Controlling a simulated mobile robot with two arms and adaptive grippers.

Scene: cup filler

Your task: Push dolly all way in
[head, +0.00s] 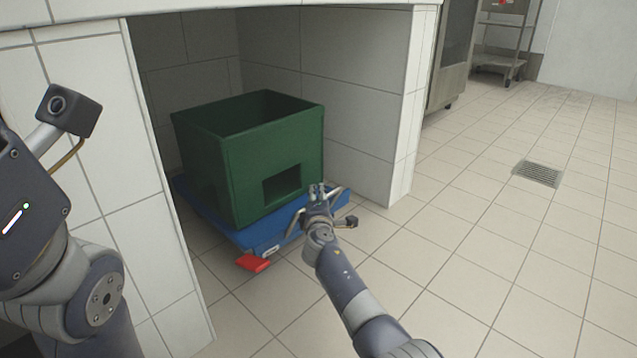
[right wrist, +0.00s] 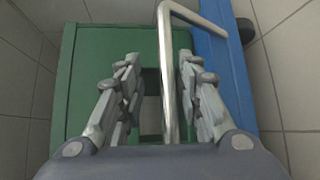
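The blue dolly (head: 262,236) stands on the floor in a tiled alcove, with a green crate (head: 215,170) on it. Its front end faces me near the alcove mouth, and a red tab (head: 252,262) sticks out low at the front. My right gripper (head: 317,190) is at the dolly's front right, before the crate's cut-out. In the right wrist view, my right gripper (right wrist: 158,68) has its fingers apart with a bent metal bar (right wrist: 167,80) between them; firm contact is not visible. The crate (right wrist: 90,55) and dolly (right wrist: 222,70) lie beyond. My left arm shows at the left; its fingertips are out of view.
White tiled walls stand on both sides of the alcove: the left wall (head: 165,230) and the right wall end (head: 405,130). A counter (head: 300,8) covers the top. Open tiled floor with a drain grate (head: 538,173) lies to the right.

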